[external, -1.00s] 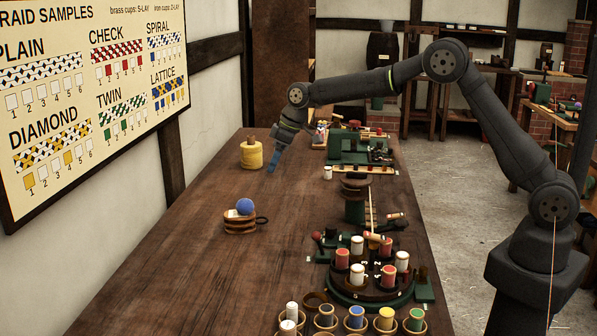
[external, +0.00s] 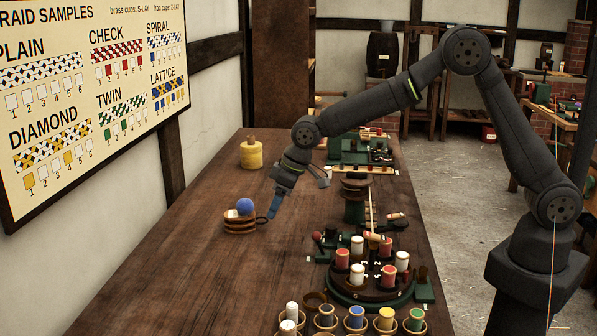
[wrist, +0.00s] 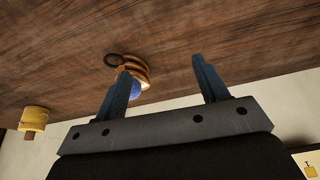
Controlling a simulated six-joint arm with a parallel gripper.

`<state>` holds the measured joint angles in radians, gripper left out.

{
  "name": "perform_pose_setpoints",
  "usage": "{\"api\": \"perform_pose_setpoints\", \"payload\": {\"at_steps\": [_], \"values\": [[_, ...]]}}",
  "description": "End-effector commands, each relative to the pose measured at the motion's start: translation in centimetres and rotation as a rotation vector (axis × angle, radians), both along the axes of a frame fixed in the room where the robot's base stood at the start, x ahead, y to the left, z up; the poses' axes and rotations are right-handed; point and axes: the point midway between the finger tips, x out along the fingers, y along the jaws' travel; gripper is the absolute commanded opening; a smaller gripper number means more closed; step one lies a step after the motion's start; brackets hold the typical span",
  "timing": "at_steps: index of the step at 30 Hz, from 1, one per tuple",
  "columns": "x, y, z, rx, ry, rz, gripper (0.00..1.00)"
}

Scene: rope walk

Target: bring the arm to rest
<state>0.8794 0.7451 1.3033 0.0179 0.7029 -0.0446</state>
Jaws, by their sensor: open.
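My gripper (external: 273,207) is open and empty, with its blue fingers pointing down above the wooden table (external: 180,270). In the external view it appears just right of a small round wooden holder (external: 240,226) with a dark ring handle, in which a blue ball (external: 245,206) and something white sit. In the wrist view the two fingers (wrist: 160,80) are spread apart with nothing between their tips. The wooden holder (wrist: 135,68) shows there beyond the left finger, with the blue ball partly hidden by that finger.
A yellow spool (external: 251,154) stands at the table's left edge. A round green stand (external: 345,298) with several red and white bobbins is front right, with a row of coloured spools (external: 355,319) before it. A green machine (external: 350,148) stands farther back. The table's left front is clear.

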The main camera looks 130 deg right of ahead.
Motion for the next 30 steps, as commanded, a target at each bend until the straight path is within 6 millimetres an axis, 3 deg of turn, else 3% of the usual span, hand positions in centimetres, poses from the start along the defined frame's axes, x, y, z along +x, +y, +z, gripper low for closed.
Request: {"api": "perform_pose_setpoints", "payload": {"at_steps": [2, 21, 30], "values": [[0.7, 1.6, -0.3, -0.001, -0.002, 0.003, 0.67], [10.5, 4.8, -6.7, -0.001, -0.002, 0.000, 0.67], [11.6, 5.2, -8.0, -0.001, -0.002, -0.002, 0.67]]}}
